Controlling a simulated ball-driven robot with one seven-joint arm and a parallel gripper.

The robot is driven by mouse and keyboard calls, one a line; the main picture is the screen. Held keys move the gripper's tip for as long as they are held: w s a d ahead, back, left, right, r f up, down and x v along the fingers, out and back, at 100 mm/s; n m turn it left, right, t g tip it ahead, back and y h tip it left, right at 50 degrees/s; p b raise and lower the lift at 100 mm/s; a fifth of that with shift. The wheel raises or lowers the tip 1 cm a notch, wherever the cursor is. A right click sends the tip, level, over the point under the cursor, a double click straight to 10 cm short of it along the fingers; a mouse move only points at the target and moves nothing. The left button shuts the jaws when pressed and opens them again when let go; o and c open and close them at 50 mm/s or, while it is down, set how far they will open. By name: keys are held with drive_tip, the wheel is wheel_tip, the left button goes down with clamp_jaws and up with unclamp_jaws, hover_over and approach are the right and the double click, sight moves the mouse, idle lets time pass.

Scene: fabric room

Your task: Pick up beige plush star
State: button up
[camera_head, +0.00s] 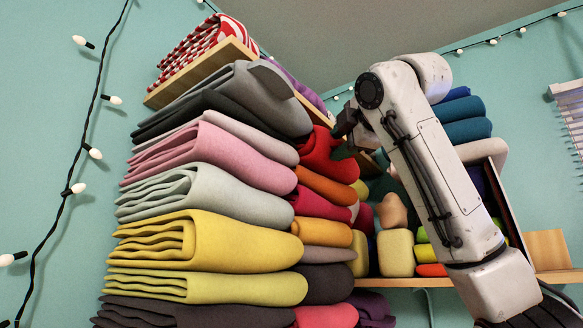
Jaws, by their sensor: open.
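A tan-beige, soft-looking shape with a rounded point on top (391,214) sits on a pale yellow cushion-like block at the back shelf. It may be the beige plush star, but I cannot make out a full star outline. My arm covers the area to its right. My gripper (352,128), dark and partly hidden by my arm, is above and left of that shape, beside the folded red fabric. It is open, and I see nothing held in it.
A tall stack of folded fabrics (215,195) fills the left and centre, with a wooden board (203,72) near its top. A wooden shelf (405,283) bears the pale yellow block (395,253) and other colourful soft items. Blue fabric rolls (462,108) lie behind my arm.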

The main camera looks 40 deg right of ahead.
clamp_jaws()
idle(0.3)
drive_tip(key=shift+r, duration=0.15)
idle(0.4)
